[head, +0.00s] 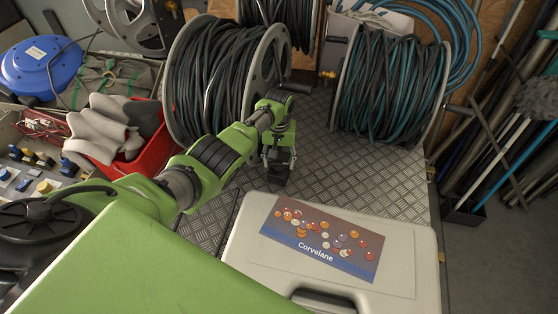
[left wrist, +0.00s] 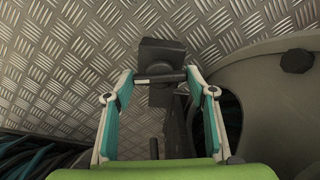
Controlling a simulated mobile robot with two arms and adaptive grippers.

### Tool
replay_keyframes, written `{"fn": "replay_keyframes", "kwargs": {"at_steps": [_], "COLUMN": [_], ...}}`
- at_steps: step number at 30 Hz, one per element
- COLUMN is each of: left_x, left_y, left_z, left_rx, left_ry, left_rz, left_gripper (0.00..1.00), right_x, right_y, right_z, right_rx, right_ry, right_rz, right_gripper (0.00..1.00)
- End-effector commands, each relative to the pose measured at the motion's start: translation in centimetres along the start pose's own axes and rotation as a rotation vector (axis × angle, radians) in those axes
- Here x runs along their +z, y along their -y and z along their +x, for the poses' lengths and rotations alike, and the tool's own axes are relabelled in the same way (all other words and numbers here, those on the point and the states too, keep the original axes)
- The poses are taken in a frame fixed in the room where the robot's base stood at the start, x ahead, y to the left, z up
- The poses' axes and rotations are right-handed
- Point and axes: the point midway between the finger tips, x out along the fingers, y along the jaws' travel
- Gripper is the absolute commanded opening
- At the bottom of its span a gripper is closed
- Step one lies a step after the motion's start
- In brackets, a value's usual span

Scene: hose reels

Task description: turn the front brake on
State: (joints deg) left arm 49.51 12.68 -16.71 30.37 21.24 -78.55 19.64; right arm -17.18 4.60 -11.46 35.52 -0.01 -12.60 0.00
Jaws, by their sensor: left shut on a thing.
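My left gripper (head: 279,165) is low beside the right flange of the front reel (head: 228,78), which is wound with black hose. In the left wrist view its two teal-padded fingers (left wrist: 160,79) stand on either side of a dark bar on a black lever, which I take for the front brake lever (left wrist: 161,52), and are shut on it. The lever's lower part runs back between the fingers and is partly hidden. In the head view my wrist and gripper cover most of it, so its exact angle cannot be told. My right gripper is not in view.
The reel's flange with a black knob (left wrist: 297,60) is close on the right in the left wrist view. A second reel with dark teal hose (head: 390,88) stands right. A pale case (head: 400,285) lies in front. A red crate (head: 150,158) is left. Bare tread plate (head: 350,160) lies between.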

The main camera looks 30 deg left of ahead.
Motion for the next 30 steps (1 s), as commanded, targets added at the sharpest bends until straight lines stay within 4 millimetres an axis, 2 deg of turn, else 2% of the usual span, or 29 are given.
{"fn": "replay_keyframes", "kwargs": {"at_steps": [9, 26, 27, 28, 30], "left_x": [-0.04, -0.05, -0.05, -0.05, -0.05], "left_y": [-0.08, -0.09, -0.09, -0.09, -0.07], "left_z": [-0.04, -0.06, -0.06, -0.06, -0.06], "left_rx": [0.002, 0.002, 0.002, 0.002, 0.001], "left_ry": [-0.001, -0.002, -0.002, -0.002, -0.002], "left_rz": [0.127, 0.156, 0.156, 0.156, 0.155], "left_gripper": [0.3, 0.3, 0.59, 0.67, 0.68], "right_x": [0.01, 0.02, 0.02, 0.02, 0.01], "right_y": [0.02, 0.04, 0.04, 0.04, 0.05], "right_z": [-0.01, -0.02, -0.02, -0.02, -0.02], "right_rx": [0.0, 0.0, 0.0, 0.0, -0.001], "right_ry": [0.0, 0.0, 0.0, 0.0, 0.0], "right_rz": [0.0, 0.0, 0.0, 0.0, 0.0], "right_gripper": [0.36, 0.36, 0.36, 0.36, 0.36]}}
